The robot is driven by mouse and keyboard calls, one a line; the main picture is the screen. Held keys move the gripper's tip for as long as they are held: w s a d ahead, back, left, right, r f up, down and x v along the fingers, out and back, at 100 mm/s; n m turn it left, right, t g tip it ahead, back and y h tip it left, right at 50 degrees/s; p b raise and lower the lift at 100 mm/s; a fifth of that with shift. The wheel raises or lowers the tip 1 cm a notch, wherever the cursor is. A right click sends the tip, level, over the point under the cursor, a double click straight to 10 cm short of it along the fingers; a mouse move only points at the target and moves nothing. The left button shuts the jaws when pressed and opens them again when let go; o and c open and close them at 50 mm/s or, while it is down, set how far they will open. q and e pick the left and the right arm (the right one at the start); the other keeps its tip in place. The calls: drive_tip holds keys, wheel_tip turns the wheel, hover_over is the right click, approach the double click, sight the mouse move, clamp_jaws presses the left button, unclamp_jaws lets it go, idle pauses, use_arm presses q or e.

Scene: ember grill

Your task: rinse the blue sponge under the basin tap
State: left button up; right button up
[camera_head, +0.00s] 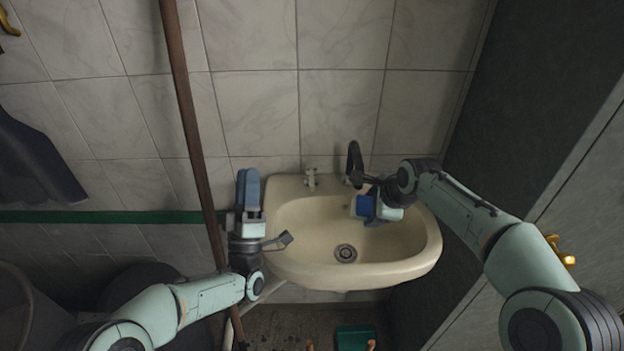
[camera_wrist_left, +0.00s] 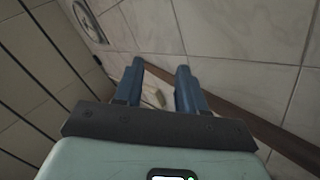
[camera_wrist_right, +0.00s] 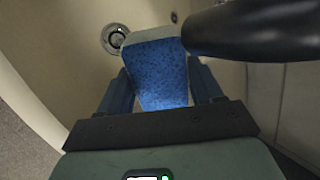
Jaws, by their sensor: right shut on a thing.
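The blue sponge (camera_head: 366,206) has a blue face and a paler edge. My right gripper (camera_wrist_right: 160,85) is shut on it and holds it over the back right part of the cream basin (camera_head: 310,272). The dark tap (camera_head: 355,158) curves up at the basin's back rim, just behind the sponge; a dark cylinder, probably its spout (camera_wrist_right: 255,30), crosses the top of the right wrist view, close to the sponge. I see no running water. My left gripper (camera_head: 248,185) is raised beside the basin's left edge, its fingers (camera_wrist_left: 162,85) apart and empty.
A small fitting (camera_head: 311,178) stands on the basin's back rim, and the drain (camera_head: 345,253) is clear. A brown pole (camera_head: 185,100) leans close to my left arm. A dark panel and brass handle (camera_head: 561,252) bound the right side. A green object (camera_head: 355,338) lies below.

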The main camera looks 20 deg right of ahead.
use_arm(q)
drive_tip(key=d+f+n+g+y, duration=0.35)
drive_tip(key=d+n, duration=0.25)
drive_tip(key=n, duration=0.7)
drive_tip(key=n+g, duration=0.5)
drive_tip(key=n, duration=0.5)
approach(312, 169)
drive_tip(key=x, duration=0.6)
drive_tip(key=shift+f, duration=0.1)
clamp_jaws()
